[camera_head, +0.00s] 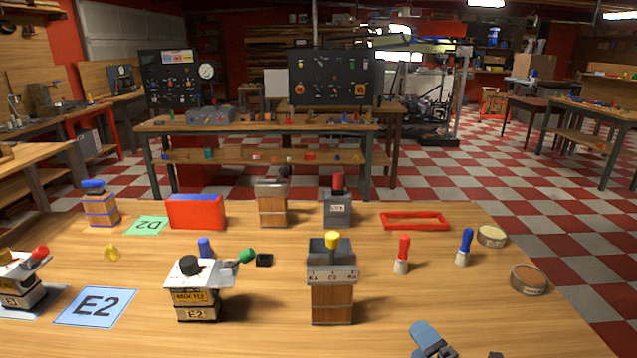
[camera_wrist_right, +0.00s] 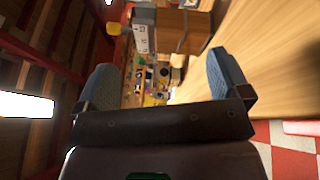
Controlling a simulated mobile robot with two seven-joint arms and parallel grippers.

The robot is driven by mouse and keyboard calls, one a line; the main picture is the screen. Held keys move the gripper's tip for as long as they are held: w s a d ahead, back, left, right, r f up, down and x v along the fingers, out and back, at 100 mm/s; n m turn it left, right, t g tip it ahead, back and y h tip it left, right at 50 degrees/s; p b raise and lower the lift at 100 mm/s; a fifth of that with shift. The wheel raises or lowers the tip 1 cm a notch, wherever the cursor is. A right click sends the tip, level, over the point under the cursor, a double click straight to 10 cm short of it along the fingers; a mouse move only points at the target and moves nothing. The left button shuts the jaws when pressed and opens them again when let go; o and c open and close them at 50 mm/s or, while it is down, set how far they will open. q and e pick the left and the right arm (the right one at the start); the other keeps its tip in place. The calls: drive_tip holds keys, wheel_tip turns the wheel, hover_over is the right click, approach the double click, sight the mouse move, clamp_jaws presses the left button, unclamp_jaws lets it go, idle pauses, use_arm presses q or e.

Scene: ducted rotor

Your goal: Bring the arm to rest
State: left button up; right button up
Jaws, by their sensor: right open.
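My right gripper (camera_head: 440,342) shows at the bottom edge of the head view, over the front of the wooden table (camera_head: 270,335). Only a blue finger and a dark bit show there. In the right wrist view both blue fingers of this gripper (camera_wrist_right: 163,80) stand wide apart. Nothing is between them. A wooden box with a grey top (camera_head: 332,298) and a yellow knob stands to its left, apart from it. What seems the same box shows in the wrist view (camera_wrist_right: 182,32) beyond the fingers. My left gripper is in neither view.
A white-topped E2 device (camera_head: 196,305), a blue E2 card (camera_head: 95,306), a red-handled tool (camera_head: 402,256), a blue-handled tool (camera_head: 465,247) and a round tin (camera_head: 528,279) are on the table. A red frame (camera_head: 414,213) lies farther back. The front right of the table is mostly clear.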

drive_tip(key=s+d+f+m+g+h, duration=0.3)
drive_tip(key=s+d+f+m+h, duration=0.15)
drive_tip(key=s+m, duration=0.3)
drive_tip(key=s+d+f+m+g+h, duration=0.35)
drive_tip(key=s+m+h, duration=0.2)
drive_tip(key=m, duration=0.35)
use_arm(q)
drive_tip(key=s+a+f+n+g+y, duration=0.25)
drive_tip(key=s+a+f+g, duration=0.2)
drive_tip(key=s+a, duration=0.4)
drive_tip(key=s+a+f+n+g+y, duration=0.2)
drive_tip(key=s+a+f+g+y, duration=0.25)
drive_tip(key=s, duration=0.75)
use_arm(e)
drive_tip(key=s+m+g+y, duration=0.2)
drive_tip(key=s+m+g, duration=0.7)
drive_tip(key=s, duration=1)
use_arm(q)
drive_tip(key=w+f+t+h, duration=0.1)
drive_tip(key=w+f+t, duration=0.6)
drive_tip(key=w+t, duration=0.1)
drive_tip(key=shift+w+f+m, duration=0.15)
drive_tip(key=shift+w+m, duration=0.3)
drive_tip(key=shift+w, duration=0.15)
use_arm(e)
drive_tip(key=w+f+n+t, duration=0.1)
drive_tip(key=w+f+t, duration=0.7)
drive_tip(key=w+t, duration=0.1)
drive_tip(key=shift+w+f+y, duration=0.15)
drive_tip(key=shift+y, duration=0.25)
